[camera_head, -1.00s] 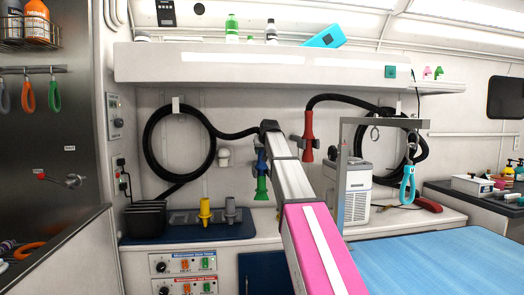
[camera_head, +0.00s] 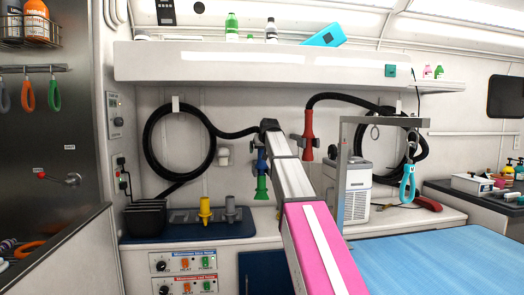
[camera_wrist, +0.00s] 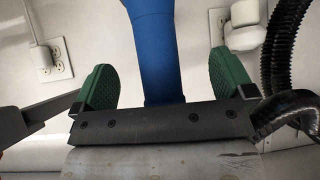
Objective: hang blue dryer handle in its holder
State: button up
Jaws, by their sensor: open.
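The blue dryer handle (camera_head: 262,162) stands upright at the back wall, left of my arm in the head view, with a green flared piece (camera_head: 262,188) below it. In the wrist view the blue handle (camera_wrist: 154,45) runs between the two green pads of my gripper (camera_wrist: 165,82). The pads are apart, with a visible gap on each side of the handle. My gripper is mostly hidden behind my arm in the head view. A white fitting (camera_head: 223,157) is on the wall just left of the handle; I cannot tell whether it is the holder.
A black hose (camera_head: 147,140) loops on the wall, and hose also shows at the right of the wrist view (camera_wrist: 282,60). A red dryer handle (camera_head: 308,135) hangs to the right. Yellow and grey nozzles stand on the counter below. A shelf (camera_head: 200,64) runs above; a metal frame (camera_head: 344,170) stands right.

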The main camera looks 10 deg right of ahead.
jog(key=shift+s+r, duration=0.1)
jog(key=v, duration=0.9)
jog(key=shift+s+r, duration=0.2)
jog(key=shift+s, duration=0.1)
dwell(1.2)
jog(key=s+f+g, duration=0.2)
jog(key=s+f, duration=0.2)
jog(key=f, duration=0.9)
jog(key=s+f+g, duration=0.1)
jog(key=s+f, duration=0.2)
jog(key=f, duration=0.9)
jog(key=s+f+g, duration=0.2)
jog(key=s+f, duration=0.2)
jog(key=f, duration=0.9)
jog(key=s+f+m+g, duration=0.1)
jog(key=s+f+g, duration=0.3)
jog(key=s+f, duration=2)
notch_tip(320, 180, down, 2)
jog(key=shift+s+a+f+g+h, duration=0.1)
jog(key=shift+s+a+g+h, duration=0.25)
jog(key=shift+g+h, duration=0.05)
